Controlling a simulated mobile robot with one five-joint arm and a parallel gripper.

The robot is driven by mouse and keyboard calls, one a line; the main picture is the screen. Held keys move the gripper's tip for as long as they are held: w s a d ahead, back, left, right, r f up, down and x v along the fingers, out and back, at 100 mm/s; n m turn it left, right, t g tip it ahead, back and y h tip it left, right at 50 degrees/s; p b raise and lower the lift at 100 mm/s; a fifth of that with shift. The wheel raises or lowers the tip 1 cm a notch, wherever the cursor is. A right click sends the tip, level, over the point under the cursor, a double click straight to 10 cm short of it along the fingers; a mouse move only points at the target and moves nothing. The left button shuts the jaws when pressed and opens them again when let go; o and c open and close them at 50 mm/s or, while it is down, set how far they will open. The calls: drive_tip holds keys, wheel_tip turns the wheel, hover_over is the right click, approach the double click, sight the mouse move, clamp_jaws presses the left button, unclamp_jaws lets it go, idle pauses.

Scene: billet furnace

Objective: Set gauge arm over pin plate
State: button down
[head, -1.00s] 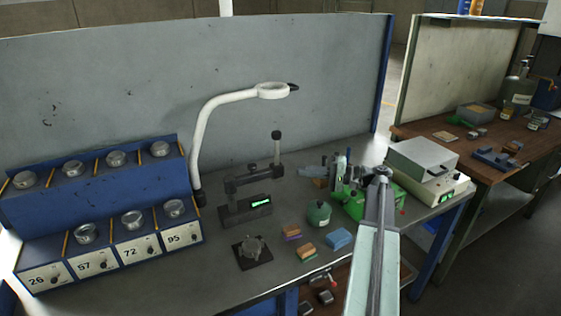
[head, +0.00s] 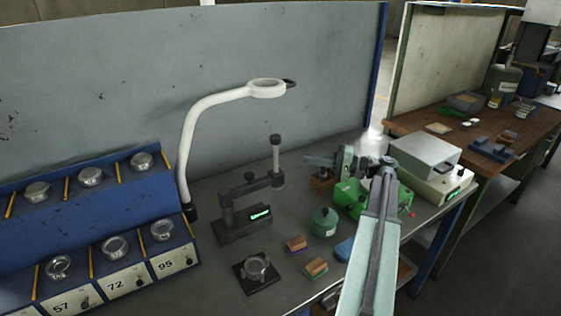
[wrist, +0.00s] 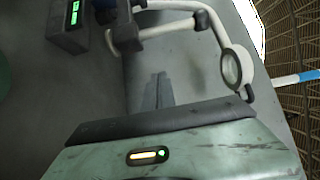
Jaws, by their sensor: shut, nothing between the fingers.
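The gauge is a dark stand with a green-lit display (head: 260,214) on the bench.
A white ring lamp (head: 267,88) arches behind the gauge. A green pot (head: 324,222), small blocks (head: 316,268) and a grey box (head: 425,155) lie right. Some bench is clear around the plate.

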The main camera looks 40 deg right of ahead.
drive_tip(key=x, duration=1)
drive_tip(key=shift+s+a, duration=0.6)
drive_tip(key=shift+s, duration=0.2)
drive_tip(key=shift+s+a, duration=0.6)
drive_tip(key=shift+s, duration=0.25)
drive_tip(key=shift+s+a, duration=0.1)
